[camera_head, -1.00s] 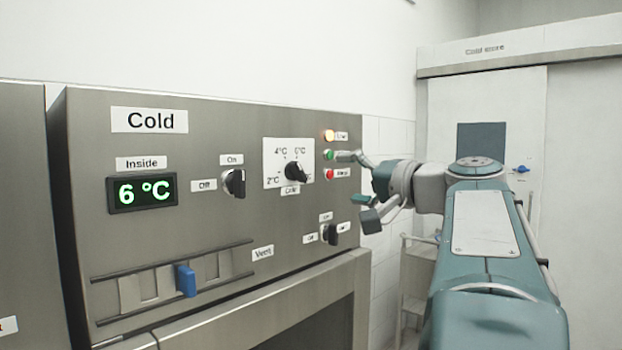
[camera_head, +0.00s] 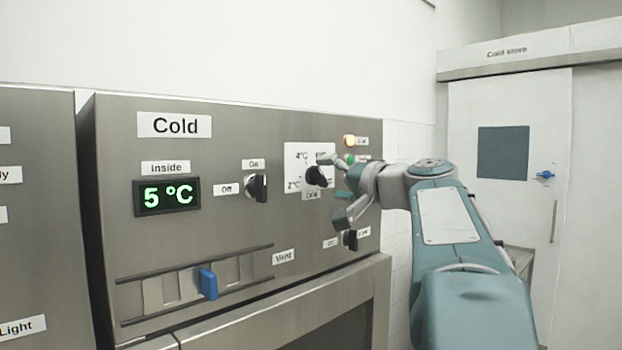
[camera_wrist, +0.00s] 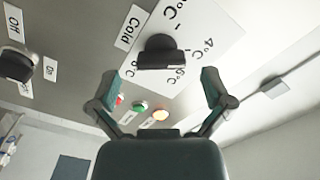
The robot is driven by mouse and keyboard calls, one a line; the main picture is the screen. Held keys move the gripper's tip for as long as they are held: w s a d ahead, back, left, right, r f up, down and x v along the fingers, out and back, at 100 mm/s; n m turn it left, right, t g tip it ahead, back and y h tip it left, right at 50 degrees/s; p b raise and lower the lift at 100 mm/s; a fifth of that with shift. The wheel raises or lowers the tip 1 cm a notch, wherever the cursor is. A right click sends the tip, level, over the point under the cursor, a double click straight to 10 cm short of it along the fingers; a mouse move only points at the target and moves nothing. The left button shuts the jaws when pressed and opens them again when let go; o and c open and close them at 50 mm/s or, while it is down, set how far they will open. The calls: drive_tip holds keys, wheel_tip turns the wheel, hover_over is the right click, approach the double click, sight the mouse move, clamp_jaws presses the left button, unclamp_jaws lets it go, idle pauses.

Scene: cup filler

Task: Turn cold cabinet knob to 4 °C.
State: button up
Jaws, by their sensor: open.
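The black cold cabinet knob (camera_head: 316,176) sits on a white scale plate with marks including 2 °C and 4 °C. It also shows in the wrist view (camera_wrist: 160,52), where its grip bar lies level across the picture. I cannot tell which mark it points to. My gripper (camera_head: 336,186) is open at the right of the knob in the head view, one finger overlapping the plate's edge. In the wrist view my gripper (camera_wrist: 160,84) has its fingers wide apart, with the knob centred beyond the gap and no visible contact. The Inside display (camera_head: 167,196) reads 5 °C.
An On/Off knob (camera_head: 257,187) is left of the scale. Another switch (camera_head: 350,240) is below my gripper. A lit lamp (camera_head: 349,141) and a green one (camera_head: 349,158) are close to the upper finger. A blue vent slider (camera_head: 207,284) is lower left.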

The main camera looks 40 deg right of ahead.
sight(314, 176)
drive_tip(key=shift+w, duration=1.2)
drive_tip(key=shift+c, duration=0.3)
drive_tip(key=c, duration=1.1)
drive_tip(key=shift+o, duration=0.3)
drive_tip(key=shift+m, duration=0.5)
drive_tip(key=shift+f, duration=0.1)
